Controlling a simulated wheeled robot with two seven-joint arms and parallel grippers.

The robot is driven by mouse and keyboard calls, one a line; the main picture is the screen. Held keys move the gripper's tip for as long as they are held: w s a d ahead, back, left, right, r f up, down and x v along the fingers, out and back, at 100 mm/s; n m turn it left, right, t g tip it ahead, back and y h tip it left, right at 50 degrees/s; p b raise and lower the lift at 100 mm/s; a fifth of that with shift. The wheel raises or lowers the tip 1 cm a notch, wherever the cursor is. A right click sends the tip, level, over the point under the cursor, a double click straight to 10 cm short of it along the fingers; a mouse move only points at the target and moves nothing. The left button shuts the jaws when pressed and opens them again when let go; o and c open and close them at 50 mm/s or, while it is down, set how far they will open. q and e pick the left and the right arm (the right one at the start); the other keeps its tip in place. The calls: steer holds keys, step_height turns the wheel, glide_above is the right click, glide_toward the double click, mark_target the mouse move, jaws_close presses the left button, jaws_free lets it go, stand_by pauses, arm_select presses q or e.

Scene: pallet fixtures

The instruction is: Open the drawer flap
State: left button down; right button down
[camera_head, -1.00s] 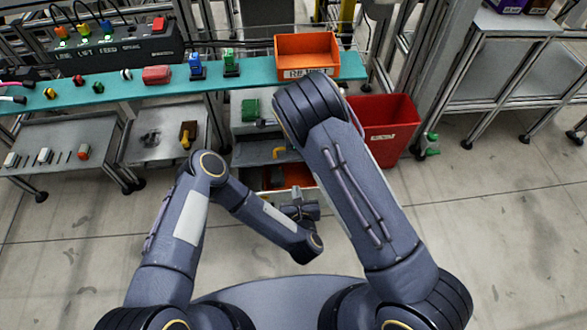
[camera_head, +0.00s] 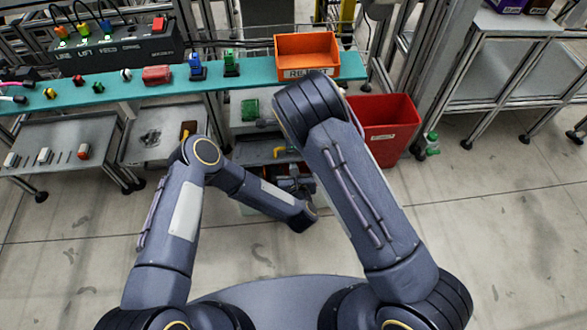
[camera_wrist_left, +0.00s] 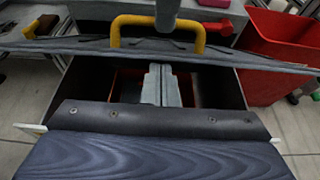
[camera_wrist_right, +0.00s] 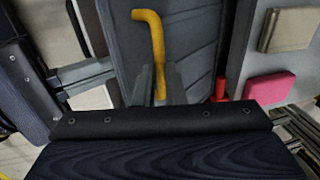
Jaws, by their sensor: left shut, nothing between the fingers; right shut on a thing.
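The grey flap (camera_wrist_right: 200,45) carries a yellow handle (camera_wrist_right: 152,35). My right gripper (camera_wrist_right: 160,85) is shut on this handle; in the head view my right arm hides most of it. In the left wrist view the flap (camera_wrist_left: 240,58) spans the picture, with both legs of the handle (camera_wrist_left: 117,30) showing above. Below it is the open drawer cavity, with dark walls (camera_wrist_left: 218,85) and red inside. My left gripper (camera_wrist_left: 161,75) is shut and empty, its fingers pointing into the cavity beneath the flap's edge. It also shows in the head view (camera_head: 291,180), in front of the drawer unit.
A red bin (camera_head: 383,130) stands right of the drawer unit. An orange bin (camera_head: 306,57) sits on the teal shelf (camera_head: 130,84) above, with several small parts along it. Grey side tables stand at the left. The floor in front is clear.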

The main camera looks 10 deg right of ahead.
arm_select(q)
steer(key=shift+w+r+g, duration=0.3)
steer(key=shift+w+r, duration=0.1)
steer(key=shift+r, duration=0.35)
arm_select(e)
steer(key=shift+s+f, duration=0.1)
arm_select(q)
steer(key=shift+w, duration=0.1)
arm_select(e)
steer(key=c, duration=1.5)
jaws_free()
